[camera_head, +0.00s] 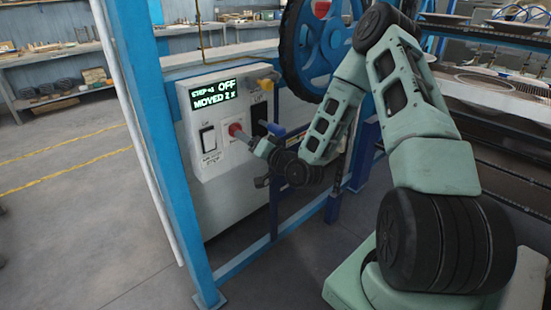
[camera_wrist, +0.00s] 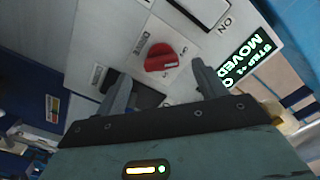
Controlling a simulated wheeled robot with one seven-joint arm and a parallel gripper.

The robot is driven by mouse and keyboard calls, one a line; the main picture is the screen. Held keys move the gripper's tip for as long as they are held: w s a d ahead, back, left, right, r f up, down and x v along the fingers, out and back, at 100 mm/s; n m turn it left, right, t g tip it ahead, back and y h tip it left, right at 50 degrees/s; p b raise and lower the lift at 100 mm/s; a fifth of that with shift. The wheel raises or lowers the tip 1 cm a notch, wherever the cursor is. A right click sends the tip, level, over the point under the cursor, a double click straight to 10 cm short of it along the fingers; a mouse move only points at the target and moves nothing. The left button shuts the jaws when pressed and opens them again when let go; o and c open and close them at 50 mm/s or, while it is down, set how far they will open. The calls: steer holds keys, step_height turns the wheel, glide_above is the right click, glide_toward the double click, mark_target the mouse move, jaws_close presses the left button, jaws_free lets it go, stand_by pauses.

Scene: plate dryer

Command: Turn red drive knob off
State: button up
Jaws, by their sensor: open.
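The red drive knob (camera_head: 235,130) sits on the light grey control panel (camera_head: 213,165), between a black-and-white switch on its left and a black one on its right. In the wrist view the red knob (camera_wrist: 161,57) lies just beyond and between the fingertips, with small lettering around its plate. My gripper (camera_wrist: 157,82) is open, its two fingers on either side of the knob and apart from it in the picture. In the head view my gripper (camera_head: 250,139) is at the panel close to the knob. Whether a finger touches the knob cannot be told.
The green display (camera_head: 213,94) on the panel reads "OFF" and "MOVED". A rocker switch (camera_head: 208,139) is left of the knob. A blue post (camera_head: 150,130) stands left of the panel, and a large blue wheel (camera_head: 310,45) is above right. Floor at left is clear.

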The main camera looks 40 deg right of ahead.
steer(key=s+p, duration=0.5)
steer(key=s, duration=0.7)
steer(key=shift+s+d+p, duration=0.2)
steer(key=shift+s+p, duration=0.05)
steer(key=shift+p, duration=0.15)
